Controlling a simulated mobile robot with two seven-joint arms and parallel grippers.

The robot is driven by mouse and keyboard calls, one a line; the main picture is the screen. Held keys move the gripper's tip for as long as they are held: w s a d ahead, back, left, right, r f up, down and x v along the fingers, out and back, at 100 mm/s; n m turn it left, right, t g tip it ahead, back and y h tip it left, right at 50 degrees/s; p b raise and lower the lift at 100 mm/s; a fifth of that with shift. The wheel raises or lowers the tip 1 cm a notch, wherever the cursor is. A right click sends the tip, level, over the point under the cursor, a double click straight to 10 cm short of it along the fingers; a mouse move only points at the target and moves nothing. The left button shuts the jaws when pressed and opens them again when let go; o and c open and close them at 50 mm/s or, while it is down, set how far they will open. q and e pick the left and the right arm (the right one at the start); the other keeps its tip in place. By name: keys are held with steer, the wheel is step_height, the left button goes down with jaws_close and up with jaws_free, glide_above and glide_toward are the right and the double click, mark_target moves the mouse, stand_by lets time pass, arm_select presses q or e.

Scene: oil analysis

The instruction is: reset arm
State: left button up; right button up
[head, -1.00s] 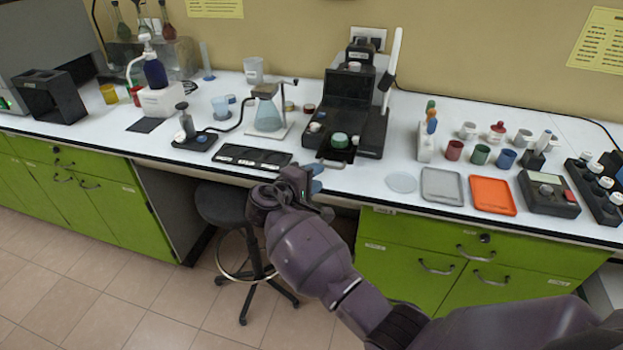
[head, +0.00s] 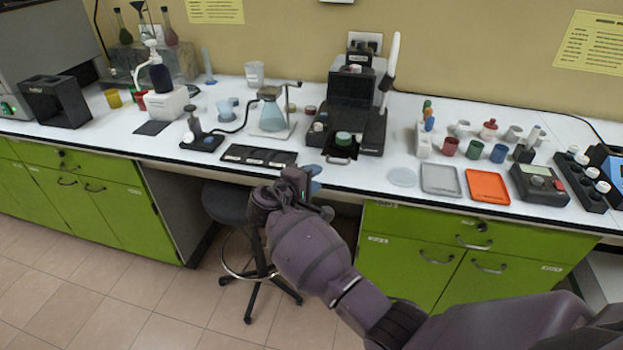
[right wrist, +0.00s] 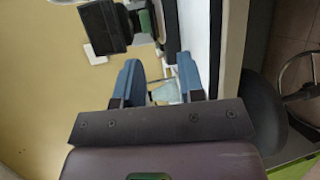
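My right arm reaches in from the lower right of the head view. Its gripper (head: 309,182) is at the front edge of the white bench, in front of the black instrument (head: 354,100). In the right wrist view its two blue fingers (right wrist: 159,80) stand apart with nothing held between them. The flask on its stand shows beyond the fingers, at a distance. My left gripper is not in the head view.
A black stool (head: 228,203) stands under the bench beside the right gripper. A flask (head: 271,115) on a stand and a black mat (head: 258,156) are left of the instrument. A grey tray (head: 440,180) and an orange tray (head: 487,187) lie to the right.

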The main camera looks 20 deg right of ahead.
stand_by(0.4)
steer(key=w+a+r+t+y, duration=0.2)
steer(key=w+a+t+y, duration=0.2)
steer(key=a+y, duration=0.15)
steer(key=s+d+f+m+y, duration=0.2)
steer(key=s+d+f, duration=0.2)
steer(key=s, duration=0.8)
steer(key=s+d+f+m+y, duration=0.2)
steer(key=s+d+f+y, duration=0.1)
steer(key=s+f, duration=0.6)
steer(key=s+d+f+m+g+y, duration=0.1)
steer(key=s+d+f, duration=0.3)
steer(key=s, duration=1.3)
step_height(320, 180, down, 4)
steer(key=shift+s+d+r+m+y, duration=0.2)
steer(key=shift+d+r+m+y, duration=0.1)
steer(key=shift+m+y, duration=0.5)
